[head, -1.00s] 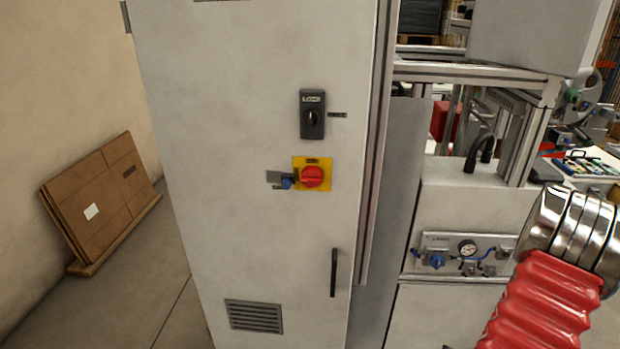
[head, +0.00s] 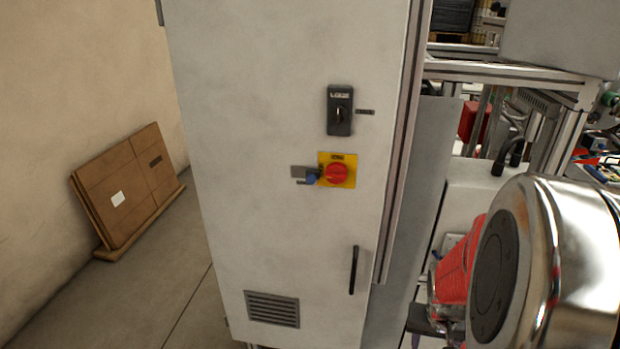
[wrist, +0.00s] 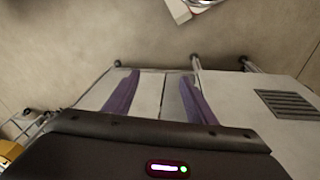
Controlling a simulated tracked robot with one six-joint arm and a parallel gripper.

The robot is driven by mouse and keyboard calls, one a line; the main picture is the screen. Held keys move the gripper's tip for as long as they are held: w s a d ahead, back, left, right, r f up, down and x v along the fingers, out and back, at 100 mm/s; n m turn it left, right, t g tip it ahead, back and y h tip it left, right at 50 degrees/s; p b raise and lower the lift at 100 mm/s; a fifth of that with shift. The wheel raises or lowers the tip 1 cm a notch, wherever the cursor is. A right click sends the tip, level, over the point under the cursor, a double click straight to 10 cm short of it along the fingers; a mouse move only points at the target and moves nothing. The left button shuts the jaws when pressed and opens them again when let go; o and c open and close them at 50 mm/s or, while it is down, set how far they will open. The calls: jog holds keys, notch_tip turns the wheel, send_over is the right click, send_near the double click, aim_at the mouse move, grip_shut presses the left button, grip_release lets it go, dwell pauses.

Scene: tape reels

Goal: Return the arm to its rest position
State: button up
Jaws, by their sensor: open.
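My arm, with a bright metal joint (head: 570,265) and a red ribbed sleeve (head: 460,262), fills the lower right of the head view. It stands in front of the machine beside the cabinet. In the wrist view my gripper (wrist: 154,90) shows two purple fingers spread apart, with nothing between them. The fingers point toward the lower machine panels and the floor. The fingertips cannot be made out clearly in the head view, where the metal joint covers much of that area.
A tall grey cabinet (head: 290,225) stands in the middle, with a red rotary switch (head: 336,174), a black handle (head: 353,270) and a vent (head: 272,309). Flat cardboard (head: 130,190) leans on the left wall. Floor (head: 150,300) between them is clear. An aluminium-framed machine (head: 510,75) stands right.

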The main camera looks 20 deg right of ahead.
jog(key=w+a+r+n+t+y, duration=0.1)
jog(key=a+r+n, duration=0.3)
jog(key=a+r, duration=0.6)
jog(key=w+a+r+n+t+y, duration=0.1)
jog(key=a+r+n+t, duration=0.2)
jog(key=a+r, duration=0.8)
jog(key=a, duration=0.5)
jog(key=shift+w+n+t, duration=0.35)
jog(key=shift+n+t, duration=0.05)
